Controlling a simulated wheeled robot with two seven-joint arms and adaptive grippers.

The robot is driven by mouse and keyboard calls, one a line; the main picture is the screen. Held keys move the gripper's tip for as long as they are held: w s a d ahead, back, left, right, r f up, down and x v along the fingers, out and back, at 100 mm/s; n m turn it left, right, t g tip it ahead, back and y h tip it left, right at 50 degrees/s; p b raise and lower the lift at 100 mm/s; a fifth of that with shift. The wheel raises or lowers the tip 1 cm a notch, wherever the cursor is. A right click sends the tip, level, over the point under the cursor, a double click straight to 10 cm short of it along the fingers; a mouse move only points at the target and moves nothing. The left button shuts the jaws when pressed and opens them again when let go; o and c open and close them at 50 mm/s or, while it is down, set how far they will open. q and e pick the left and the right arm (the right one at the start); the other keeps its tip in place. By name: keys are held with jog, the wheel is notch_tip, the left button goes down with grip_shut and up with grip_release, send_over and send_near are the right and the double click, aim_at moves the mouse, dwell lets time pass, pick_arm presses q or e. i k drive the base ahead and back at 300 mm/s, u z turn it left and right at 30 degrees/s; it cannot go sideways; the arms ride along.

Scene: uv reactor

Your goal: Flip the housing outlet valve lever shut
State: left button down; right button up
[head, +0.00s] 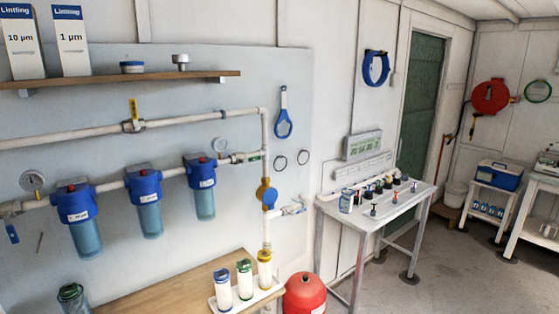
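Three blue-capped filter housings with clear blue bowls hang in a row on the lower white pipe: the left one (78,215), the middle one (146,198) and the right one (202,187). Just right of the right housing, a metal valve (238,158) sits in the pipe. A small green part (255,156) lies along the pipe there; it may be this outlet valve's lever, but it is too small to tell. Neither of my grippers shows in the head view.
A yellow lever (133,108) stands upright on the upper pipe; a blue lever (12,233) hangs at far left. A wooden bench (150,298) with cartridges, a red tank (304,294) and a white table (385,208) stand below and right.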

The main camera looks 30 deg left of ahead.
aim_at(257, 158)
jog(key=z, duration=0.25)
jog(key=i, duration=1)
jog(key=u, duration=0.75)
